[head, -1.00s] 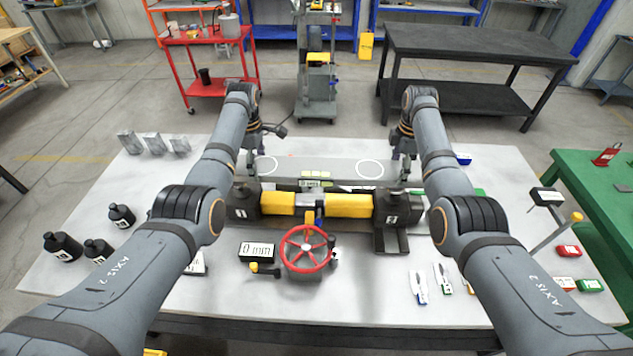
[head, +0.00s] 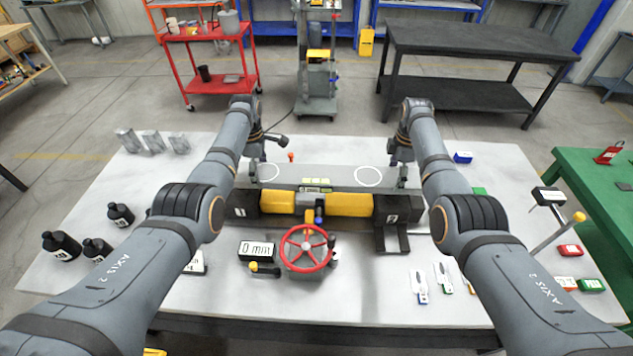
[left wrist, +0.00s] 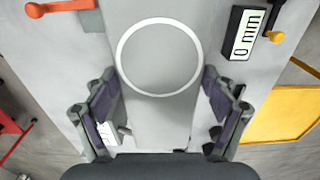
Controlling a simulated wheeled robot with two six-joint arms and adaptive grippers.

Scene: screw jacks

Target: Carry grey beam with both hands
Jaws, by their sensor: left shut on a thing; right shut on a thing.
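The grey beam (head: 318,172) lies crosswise behind the yellow and black screw jack (head: 350,204), with a white ring near each end. I cannot tell how high it is above the table. My left gripper (head: 257,168) is shut on its left end. In the left wrist view the fingers (left wrist: 160,110) flank the beam (left wrist: 160,65), just beside a white ring. My right gripper (head: 402,172) is shut on its right end; its fingertips are small and partly hidden by the arm.
A red handwheel (head: 306,248) and a "0 mm" display (head: 257,251) stand in front of the jack. Small tools (head: 442,278) lie at front right. A green table (head: 590,185) stands at right.

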